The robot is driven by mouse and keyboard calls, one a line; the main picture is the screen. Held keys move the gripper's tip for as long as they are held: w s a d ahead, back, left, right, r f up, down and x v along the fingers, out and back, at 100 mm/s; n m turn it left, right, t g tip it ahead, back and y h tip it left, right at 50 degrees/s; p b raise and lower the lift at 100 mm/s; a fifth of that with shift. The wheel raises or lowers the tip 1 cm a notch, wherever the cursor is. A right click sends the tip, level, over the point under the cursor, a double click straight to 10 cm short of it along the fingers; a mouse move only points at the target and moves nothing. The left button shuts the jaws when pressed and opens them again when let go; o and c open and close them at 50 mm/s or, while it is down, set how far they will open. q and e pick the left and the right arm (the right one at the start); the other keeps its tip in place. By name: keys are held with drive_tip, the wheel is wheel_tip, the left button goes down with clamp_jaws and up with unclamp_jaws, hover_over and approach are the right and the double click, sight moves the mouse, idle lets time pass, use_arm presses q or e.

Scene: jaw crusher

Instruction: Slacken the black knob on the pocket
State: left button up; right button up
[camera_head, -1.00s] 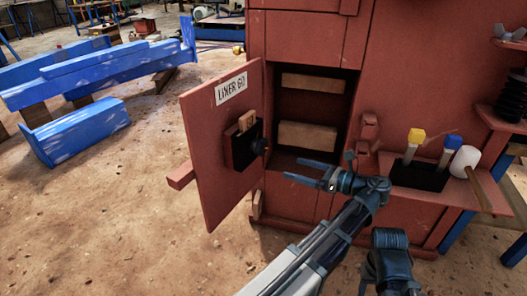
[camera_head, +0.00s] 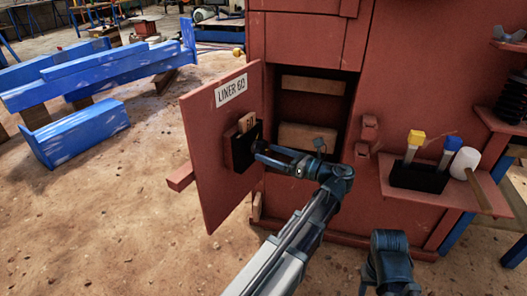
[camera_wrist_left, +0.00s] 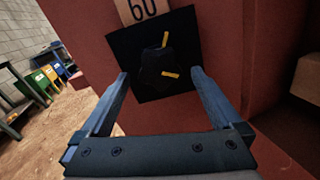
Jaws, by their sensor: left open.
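The black pocket (camera_head: 240,158) is fixed to the inside of the open red door, with a wooden plate sticking out of its top. In the left wrist view the black pocket (camera_wrist_left: 125,48) shows face on, with the plate marked "60" (camera_wrist_left: 142,10) above it. The black knob (camera_wrist_left: 155,68) with two yellow marks sits on the pocket's front. My left gripper (camera_wrist_left: 160,73) is open, its fingertips on either side of the knob in this view; contact cannot be told. In the head view the left gripper (camera_head: 272,153) is at the pocket and hides most of the knob.
The red door (camera_head: 205,130) bears a "LINER 60" label (camera_head: 231,90). Behind my gripper is an open cabinet with wooden blocks (camera_head: 308,137). To the right, a shelf holds a black holder (camera_head: 418,176) with yellow and blue handled tools and a white mallet (camera_head: 465,160).

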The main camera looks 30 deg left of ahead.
use_arm(q)
drive_tip(key=shift+a, duration=1.45)
drive_tip(key=c, duration=1.4)
